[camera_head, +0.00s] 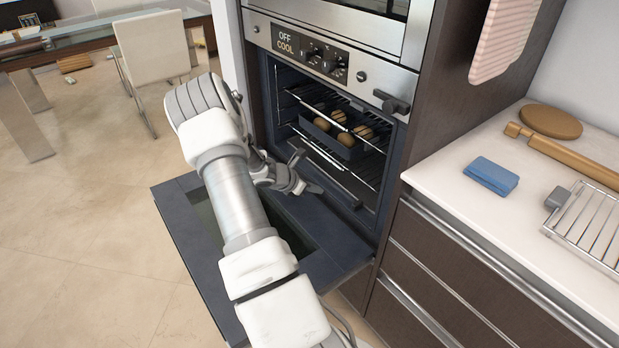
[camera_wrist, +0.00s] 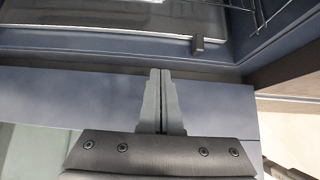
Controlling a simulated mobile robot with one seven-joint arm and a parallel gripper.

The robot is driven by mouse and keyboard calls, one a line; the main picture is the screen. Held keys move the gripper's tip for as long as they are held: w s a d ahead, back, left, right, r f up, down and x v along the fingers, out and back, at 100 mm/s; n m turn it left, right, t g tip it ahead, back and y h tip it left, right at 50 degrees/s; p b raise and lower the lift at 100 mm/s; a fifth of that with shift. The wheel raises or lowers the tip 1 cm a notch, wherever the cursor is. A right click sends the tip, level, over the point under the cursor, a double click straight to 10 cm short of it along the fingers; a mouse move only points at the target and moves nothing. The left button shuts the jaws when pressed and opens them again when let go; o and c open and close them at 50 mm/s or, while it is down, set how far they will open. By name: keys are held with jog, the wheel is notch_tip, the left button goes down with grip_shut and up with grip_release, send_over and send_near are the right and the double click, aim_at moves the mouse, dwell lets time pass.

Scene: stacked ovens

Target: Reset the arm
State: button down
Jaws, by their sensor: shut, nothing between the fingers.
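My gripper (camera_wrist: 158,75) is shut and empty, its two grey fingers pressed together in the wrist view. In the head view my gripper (camera_head: 312,189) is above the lowered oven door (camera_head: 345,247), in front of the open oven cavity. My arm reaches across the left of the door and hides part of it. In the wrist view the fingertips point at the oven's lower front edge (camera_wrist: 100,58); I cannot tell whether they touch it.
A dark tray (camera_head: 335,147) with several round brown items sits on a rack inside the oven. A counter (camera_head: 450,180) with a blue sponge (camera_head: 490,176), a rolling pin (camera_head: 560,155) and a wire rack (camera_head: 590,225) stands to the right. Open floor (camera_head: 80,260) lies to the left.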

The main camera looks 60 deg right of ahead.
jog(key=shift+a+r, duration=0.1)
jog(key=w+a+r+m+t+y, duration=0.15)
jog(key=a+r+m, duration=0.35)
jog(key=a+r, duration=0.65)
jog(key=w+a+r+m+t+y, duration=0.1)
jog(key=w+a+r+m+t, duration=0.2)
jog(key=a+r, duration=0.8)
jog(key=s+a+r+m+t+y, duration=0.15)
jog(key=s+a+r, duration=0.25)
jog(key=a, duration=0.4)
jog(key=s+a+r+m+t+y, duration=0.1)
jog(key=s+a+r+m+y, duration=0.3)
jog(key=a, duration=0.5)
jog(key=s+a+r+m+t+y, duration=0.1)
jog(key=s+a+r+t, duration=0.15)
jog(key=s+a, duration=0.4)
notch_tip(320, 180, up, 16)
jog(key=a+p, duration=0.2)
jog(key=p, duration=1.3)
jog(key=shift+w+a+g, duration=0.15)
jog(key=shift+w+g, duration=0.1)
jog(key=shift+g, duration=0.2)
jog(key=shift+s, duration=0.1)
